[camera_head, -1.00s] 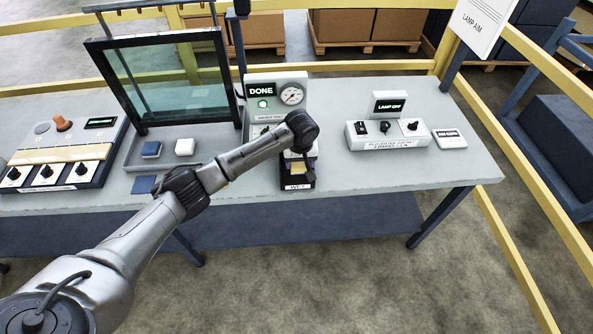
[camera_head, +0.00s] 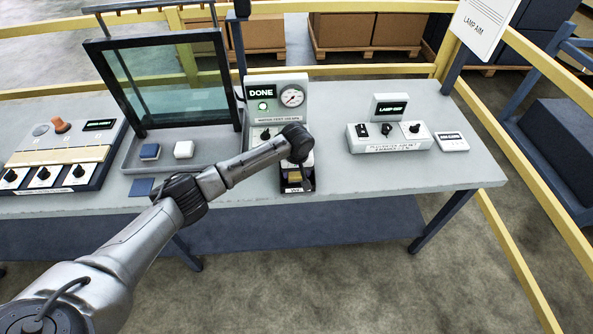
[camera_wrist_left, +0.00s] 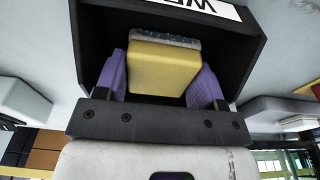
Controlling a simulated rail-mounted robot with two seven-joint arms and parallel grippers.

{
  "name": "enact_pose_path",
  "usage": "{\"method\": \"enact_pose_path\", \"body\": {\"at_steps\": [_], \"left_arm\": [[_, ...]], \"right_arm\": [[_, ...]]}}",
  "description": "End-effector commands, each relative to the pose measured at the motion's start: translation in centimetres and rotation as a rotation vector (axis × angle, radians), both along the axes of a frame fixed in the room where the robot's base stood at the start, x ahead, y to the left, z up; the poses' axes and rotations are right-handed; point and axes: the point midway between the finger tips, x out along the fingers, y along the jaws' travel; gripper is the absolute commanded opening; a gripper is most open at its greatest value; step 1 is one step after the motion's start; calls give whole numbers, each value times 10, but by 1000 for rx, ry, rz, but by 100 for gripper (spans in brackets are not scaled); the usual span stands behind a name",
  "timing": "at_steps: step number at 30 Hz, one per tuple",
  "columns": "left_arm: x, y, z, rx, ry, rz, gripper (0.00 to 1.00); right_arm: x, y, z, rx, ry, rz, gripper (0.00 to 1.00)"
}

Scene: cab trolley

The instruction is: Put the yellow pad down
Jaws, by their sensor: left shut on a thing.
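My left gripper (camera_wrist_left: 165,75) is shut on the yellow pad (camera_wrist_left: 163,68), with one purple finger on each side of it. The pad's far edge shows a speckled grey-blue layer. In the wrist view the pad is within the walls of a black open box (camera_wrist_left: 95,45) with a white label. In the head view this box (camera_head: 308,184) stands at the table's front edge, and the yellow pad (camera_head: 294,178) shows inside it below my wrist. I cannot tell whether the pad touches the box floor. My right gripper is not in view.
A tester with a DONE sign and dial (camera_head: 291,97) stands behind the box. To the left, a tray (camera_head: 205,160) holds a blue pad (camera_head: 149,151) and a white pad (camera_head: 183,149) before a glass panel. A lamp switch box (camera_head: 390,137) stands right; table between is clear.

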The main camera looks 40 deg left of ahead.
Motion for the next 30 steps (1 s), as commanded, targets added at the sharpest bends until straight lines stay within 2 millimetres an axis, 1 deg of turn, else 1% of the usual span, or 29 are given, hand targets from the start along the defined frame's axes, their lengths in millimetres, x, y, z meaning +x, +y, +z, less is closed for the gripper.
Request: {"method": "enact_pose_path", "body": {"at_steps": [2,3,6,15,20,24,30], "left_arm": [[0,0,-2,-1,2,0,39],[0,0,-3,-1,1,0,65],[0,0,-3,-1,1,0,74],[0,0,1,1,-1,0,74],[-1,-2,24,-1,-2,-1,74],[-4,-4,51,-1,-2,-1,74],[-7,-8,86,-1,-1,-1,74]], "right_arm": [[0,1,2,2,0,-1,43],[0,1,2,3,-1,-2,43],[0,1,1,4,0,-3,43],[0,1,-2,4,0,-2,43],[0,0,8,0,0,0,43],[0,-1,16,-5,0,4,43],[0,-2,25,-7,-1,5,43]]}}
